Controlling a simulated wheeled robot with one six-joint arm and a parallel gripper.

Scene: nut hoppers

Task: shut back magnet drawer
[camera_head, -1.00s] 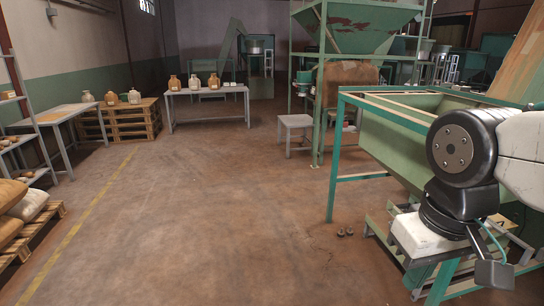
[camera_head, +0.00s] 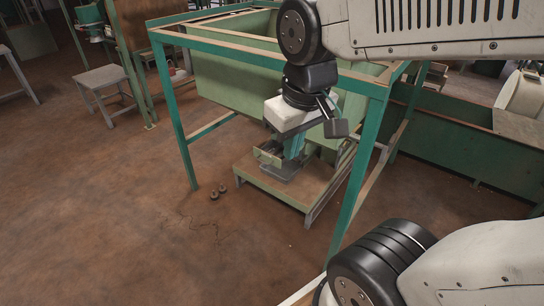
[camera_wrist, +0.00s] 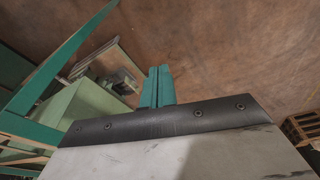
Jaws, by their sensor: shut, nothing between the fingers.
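A small pale green drawer-like box (camera_head: 268,155) shows below the green hopper bin, above a low platform; I take it for the magnet drawer. It seems to stick out, but I cannot tell how far. Part of it is hidden behind my gripper (camera_head: 292,150), which points down with its teal fingers together and empty. In the wrist view my gripper's fingers (camera_wrist: 156,72) are side by side, and the small housing with the drawer (camera_wrist: 124,82) lies to their left, with floor seen between. I see no contact.
The green hopper bin (camera_head: 235,85) stands inside a teal frame, whose front leg (camera_head: 360,165) rises right of my gripper. A low platform (camera_head: 275,185) lies beneath. Two small round pieces (camera_head: 218,192) lie on the floor.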

